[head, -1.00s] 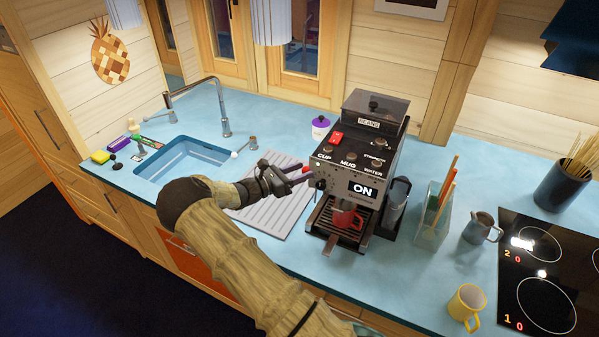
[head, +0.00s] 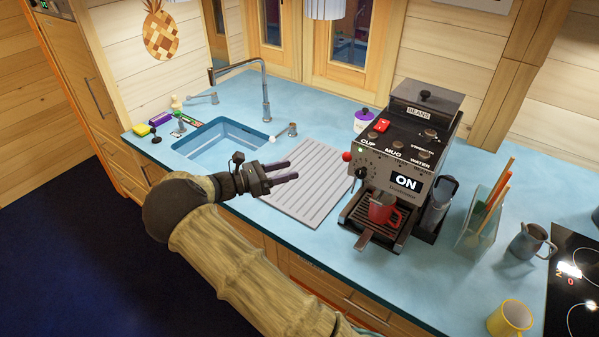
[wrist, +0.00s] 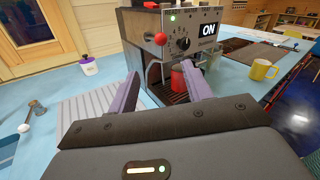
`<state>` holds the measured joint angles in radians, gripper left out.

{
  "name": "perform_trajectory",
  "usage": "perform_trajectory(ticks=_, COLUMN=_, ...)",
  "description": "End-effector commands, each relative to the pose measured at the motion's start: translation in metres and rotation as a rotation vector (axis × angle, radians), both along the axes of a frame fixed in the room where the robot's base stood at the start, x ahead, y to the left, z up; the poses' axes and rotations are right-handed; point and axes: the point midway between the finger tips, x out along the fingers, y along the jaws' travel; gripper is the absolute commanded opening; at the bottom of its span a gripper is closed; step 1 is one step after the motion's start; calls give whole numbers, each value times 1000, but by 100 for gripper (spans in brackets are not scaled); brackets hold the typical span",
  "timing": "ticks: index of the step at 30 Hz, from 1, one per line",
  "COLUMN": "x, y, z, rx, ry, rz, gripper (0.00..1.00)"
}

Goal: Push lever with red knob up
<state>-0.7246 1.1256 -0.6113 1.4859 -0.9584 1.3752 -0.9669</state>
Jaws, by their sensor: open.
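The coffee machine (head: 410,150) stands on the blue counter with its display (head: 406,182) reading ON. The lever's red knob (head: 347,157) sticks out at the machine's left front edge, near the height of the display. In the wrist view the red knob (wrist: 160,39) is at upper centre, beyond and above my fingers. My gripper (head: 290,172) is open and empty, left of the machine above the drying rack, apart from the knob. It also shows in the wrist view (wrist: 165,90). A red mug (head: 383,208) stands on the machine's drip tray.
The ribbed drying rack (head: 305,185) lies flat left of the machine. The sink (head: 225,140) with its tall tap is farther left. A rack with boards (head: 485,215), a grey jug (head: 527,240) and a yellow mug (head: 510,318) stand to the right.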

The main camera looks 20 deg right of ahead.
Motion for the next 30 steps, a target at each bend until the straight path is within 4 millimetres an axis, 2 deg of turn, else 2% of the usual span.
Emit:
perform_trajectory(ticks=3, x=0, y=6, z=0, rx=0, ry=0, rz=1, gripper=50)
perform_trajectory(ticks=10, x=-1, y=6, z=1, rx=0, ry=0, rz=0, gripper=50)
perform_trajectory(ticks=14, x=-3, y=2, z=0, rx=18, ry=-6, rz=-9, gripper=24)
perform_trajectory(ticks=17, x=-11, y=-10, z=-4, rx=84, ry=-27, rz=-41, gripper=5)
perform_trajectory(ticks=18, x=-16, y=-17, z=-7, rx=127, ry=-42, rz=-61, gripper=0)
perform_trajectory(ticks=20, x=-28, y=-29, z=-13, rx=210, ry=-75, rz=-102, gripper=0)
perform_trajectory(ticks=24, x=-64, y=-52, z=-30, rx=455, ry=-200, rz=-236, gripper=0)
perform_trajectory(ticks=30, x=-119, y=-56, z=-45, rx=785, ry=-441, rz=-464, gripper=0)
